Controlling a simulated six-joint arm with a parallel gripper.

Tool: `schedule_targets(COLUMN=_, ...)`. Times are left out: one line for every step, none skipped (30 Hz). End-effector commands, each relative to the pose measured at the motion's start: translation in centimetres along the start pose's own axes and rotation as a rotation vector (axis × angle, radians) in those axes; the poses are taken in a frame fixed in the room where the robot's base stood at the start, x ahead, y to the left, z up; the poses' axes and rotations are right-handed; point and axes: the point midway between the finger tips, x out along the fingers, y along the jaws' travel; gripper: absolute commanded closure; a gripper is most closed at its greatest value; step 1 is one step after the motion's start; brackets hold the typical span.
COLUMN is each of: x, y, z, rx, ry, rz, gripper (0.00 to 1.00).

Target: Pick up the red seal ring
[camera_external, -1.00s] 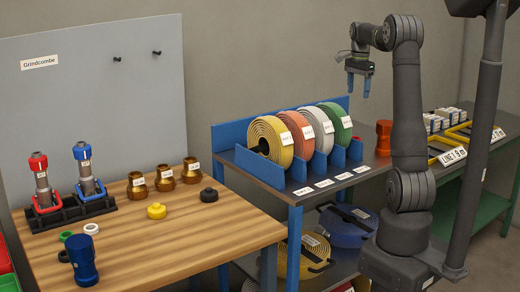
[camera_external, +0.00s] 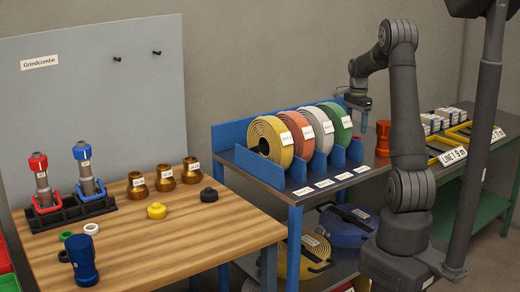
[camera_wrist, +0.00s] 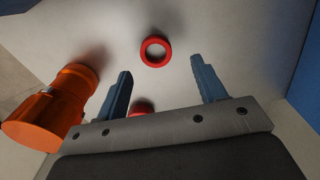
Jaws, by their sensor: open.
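The red seal ring (camera_wrist: 155,63) lies flat on a pale surface in the wrist view, above the middle and just beyond the fingertips. My gripper (camera_wrist: 160,68) is open, with its two blue fingers apart and nothing between their tips. A second red object (camera_wrist: 141,106) shows nearer to the gripper body, which partly hides it; I cannot tell its full shape. I cannot make out the red ring clearly there.
An orange coupling (camera_wrist: 48,112) lies left of my gripper in the wrist view; the external view shows it upright (camera_external: 383,138) just right of the gripper. Rolled hoses (camera_external: 266,140) stand in a blue rack (camera_external: 258,165) to the left. A blue panel (camera_wrist: 306,75) borders the right.

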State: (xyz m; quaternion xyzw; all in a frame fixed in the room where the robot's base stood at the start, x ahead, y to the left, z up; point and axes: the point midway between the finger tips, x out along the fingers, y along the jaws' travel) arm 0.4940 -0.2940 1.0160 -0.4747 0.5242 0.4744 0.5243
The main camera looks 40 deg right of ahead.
Motion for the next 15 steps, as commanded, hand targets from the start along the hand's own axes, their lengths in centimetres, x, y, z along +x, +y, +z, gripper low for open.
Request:
schedule_targets(x=0.9, y=0.2, z=0.2, rx=0.000, ry=-0.001, rz=0.003, gripper=0.36)
schedule_targets(x=1.4, y=0.4, z=0.3, rx=0.000, ry=-0.002, rz=0.004, gripper=0.36)
schedule_targets(x=2.0, y=0.5, z=0.4, rx=0.000, ry=-0.002, rz=0.004, gripper=0.36)
schedule_targets(x=2.4, y=0.6, z=0.4, rx=0.000, ry=-0.002, rz=0.004, gripper=0.36)
schedule_targets(x=2.9, y=0.6, z=0.4, rx=0.000, ry=-0.002, rz=0.004, gripper=0.36)
schedule_targets(x=3.4, y=0.5, z=0.4, rx=-0.001, ry=-0.002, rz=0.002, gripper=0.36)
schedule_targets(x=3.6, y=0.5, z=0.4, rx=-0.001, ry=-0.001, rz=0.001, gripper=0.36)
schedule_targets(x=3.9, y=0.5, z=0.4, rx=-0.001, ry=-0.001, rz=0.001, gripper=0.36)
schedule_targets(x=4.1, y=0.5, z=0.4, rx=-0.001, ry=-0.001, rz=0.001, gripper=0.36)
schedule_targets(x=4.2, y=0.5, z=0.4, rx=-0.001, ry=-0.001, rz=0.000, gripper=0.36)
schedule_targets(x=4.3, y=0.5, z=0.4, rx=-0.001, ry=-0.001, rz=0.000, gripper=0.36)
schedule_targets(x=4.3, y=0.5, z=0.4, rx=-0.001, ry=-0.001, rz=-0.001, gripper=0.36)
schedule_targets(x=4.3, y=0.5, z=0.4, rx=-0.001, ry=-0.001, rz=-0.001, gripper=0.36)
schedule_targets(x=4.3, y=0.5, z=0.3, rx=-0.001, ry=-0.001, rz=-0.001, gripper=0.36)
schedule_targets(x=4.3, y=0.5, z=0.3, rx=-0.001, ry=-0.001, rz=-0.001, gripper=0.36)
